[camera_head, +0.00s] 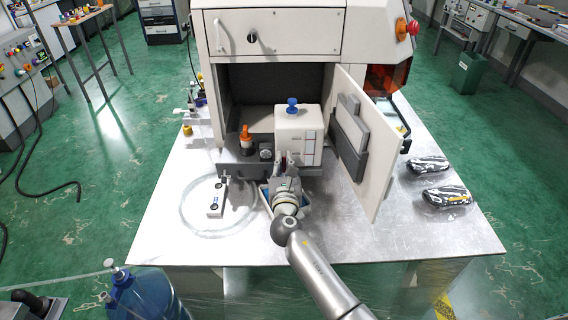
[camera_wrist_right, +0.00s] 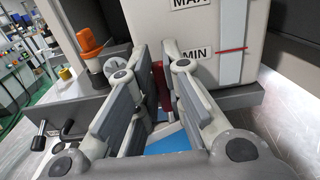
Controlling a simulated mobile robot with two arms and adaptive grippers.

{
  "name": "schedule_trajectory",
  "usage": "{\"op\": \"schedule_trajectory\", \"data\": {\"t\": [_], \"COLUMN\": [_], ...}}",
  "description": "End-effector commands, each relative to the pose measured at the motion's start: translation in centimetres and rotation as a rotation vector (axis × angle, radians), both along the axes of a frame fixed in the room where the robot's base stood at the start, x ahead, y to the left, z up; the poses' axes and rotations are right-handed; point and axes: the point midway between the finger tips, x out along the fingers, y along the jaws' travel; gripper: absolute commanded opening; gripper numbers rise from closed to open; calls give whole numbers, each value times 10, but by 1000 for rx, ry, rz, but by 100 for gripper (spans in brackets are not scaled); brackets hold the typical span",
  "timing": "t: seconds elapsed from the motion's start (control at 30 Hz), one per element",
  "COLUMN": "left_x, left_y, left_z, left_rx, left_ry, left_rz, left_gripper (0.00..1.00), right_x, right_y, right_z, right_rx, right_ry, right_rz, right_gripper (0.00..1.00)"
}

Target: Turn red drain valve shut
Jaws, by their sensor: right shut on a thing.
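The red drain valve (camera_wrist_right: 162,86) shows as a small red piece between my right gripper's fingers in the right wrist view. It sits low at the front of the white tank (camera_head: 298,136), below the MIN label. My right gripper (camera_wrist_right: 155,88) is shut on the red valve; the fingers hide most of it, and its turn angle cannot be told. In the head view my right gripper (camera_head: 286,168) reaches the front of the tank and covers the valve. My left gripper is not in view.
An open cabinet door (camera_head: 363,140) stands right of the tank. An orange-capped fitting (camera_head: 245,138) is at its left. A blue tray (camera_wrist_right: 168,143) lies below my gripper. A clear hose coil and a small box (camera_head: 216,199) lie left on the table; two patterned objects (camera_head: 446,193) lie right.

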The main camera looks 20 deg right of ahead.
Motion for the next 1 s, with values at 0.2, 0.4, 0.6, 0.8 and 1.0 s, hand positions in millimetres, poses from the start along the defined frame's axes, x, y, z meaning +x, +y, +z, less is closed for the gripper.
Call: {"op": "schedule_trajectory", "data": {"t": [0.2, 0.4, 0.6, 0.8, 1.0], "left_x": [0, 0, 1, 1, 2], "left_y": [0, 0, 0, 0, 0], "left_z": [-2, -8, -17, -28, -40], "left_rx": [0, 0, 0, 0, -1], "left_ry": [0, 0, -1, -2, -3], "left_rz": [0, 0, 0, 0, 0], "left_gripper": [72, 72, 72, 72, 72], "right_x": [-1, -2, -4, -5, -7], "right_y": [-1, -6, -12, -18, -24], "right_z": [-1, -2, -5, -8, -13], "right_rx": [34, 132, 296, 480, 662], "right_ry": [-10, -39, -85, -138, -190], "right_rz": [0, 0, 0, 0, 1], "right_gripper": [0, 0, 0, 0, 0]}}
